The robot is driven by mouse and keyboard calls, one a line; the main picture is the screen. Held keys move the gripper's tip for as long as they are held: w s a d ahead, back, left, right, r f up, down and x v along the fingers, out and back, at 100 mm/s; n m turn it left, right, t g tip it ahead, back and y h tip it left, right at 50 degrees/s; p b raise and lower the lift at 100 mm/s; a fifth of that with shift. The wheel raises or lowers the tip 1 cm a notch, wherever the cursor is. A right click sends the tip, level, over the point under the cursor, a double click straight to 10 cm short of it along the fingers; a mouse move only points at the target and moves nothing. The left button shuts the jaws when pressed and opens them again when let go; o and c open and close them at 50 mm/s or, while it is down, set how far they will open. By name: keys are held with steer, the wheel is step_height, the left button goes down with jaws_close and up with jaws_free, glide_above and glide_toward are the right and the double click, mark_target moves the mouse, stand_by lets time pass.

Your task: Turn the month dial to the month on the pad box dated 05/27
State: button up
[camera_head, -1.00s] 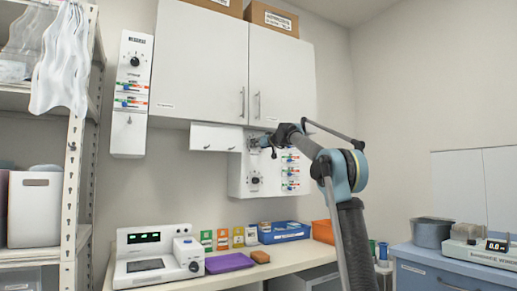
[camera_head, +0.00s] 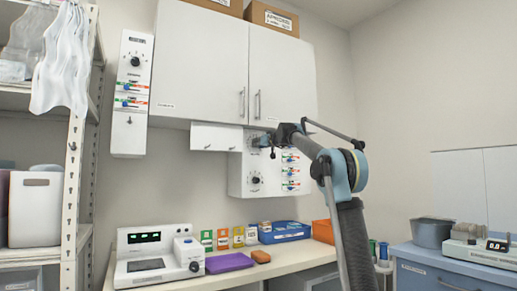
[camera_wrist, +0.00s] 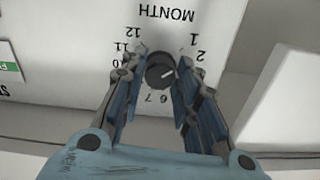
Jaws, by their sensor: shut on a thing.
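The month dial (camera_wrist: 160,72) is a dark round knob under the word MONTH on a white panel, upside down in the wrist view. My gripper (camera_wrist: 161,68) has one finger on each side of the knob and is shut on it. The knob's white mark points right and slightly up in that view; the number there is hidden by the finger. Numbers 10, 11, 12, 1 and 2 show around it, and 6 and 7 below. In the head view my gripper (camera_head: 266,142) covers the dial. Small coloured pad boxes (camera_head: 223,238) stand on the counter; their dates are unreadable.
The right wall panel (camera_head: 236,176) also has a lower black knob (camera_head: 256,180) and coloured sliders (camera_head: 291,171). A similar panel (camera_head: 130,95) hangs at left. White cupboards (camera_head: 200,70) are above. A white device (camera_head: 150,258), purple pad (camera_head: 229,262) and blue tray (camera_head: 287,232) occupy the counter.

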steer(key=m, duration=1.4)
steer(key=shift+d, duration=0.1)
steer(key=shift+m, duration=2.1)
steer(key=o, duration=1.1)
steer(key=shift+w+f, duration=0.1)
